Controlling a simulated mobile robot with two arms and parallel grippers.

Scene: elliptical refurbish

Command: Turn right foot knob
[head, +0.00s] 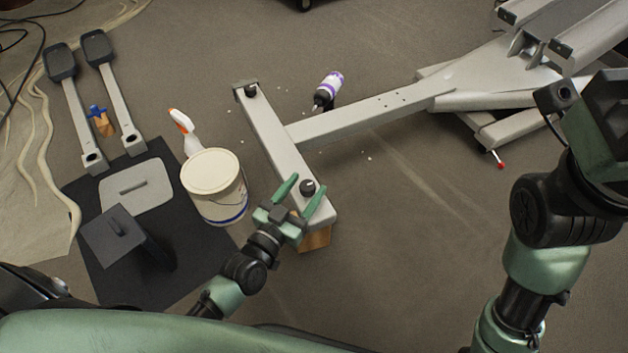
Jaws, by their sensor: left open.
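The grey metal frame (370,115) of the elliptical lies on the floor, with a cross bar (276,140) at its left end. A black round foot knob (307,187) sits near the close end of the cross bar. A second black foot knob (250,91) sits near its far end. My left gripper (301,188) is open and empty, with its green fingers on either side of the near knob in the picture. I cannot tell whether they touch it. My right arm is at the right, and its gripper fingers are not visible.
A white bucket (213,188) and a spray bottle (184,130) stand left of the cross bar. A purple-labelled bottle (327,90) lies beyond it. A wooden block (316,239) is under its near end. Two pedal arms (78,115) lie far left. Floor at centre right is clear.

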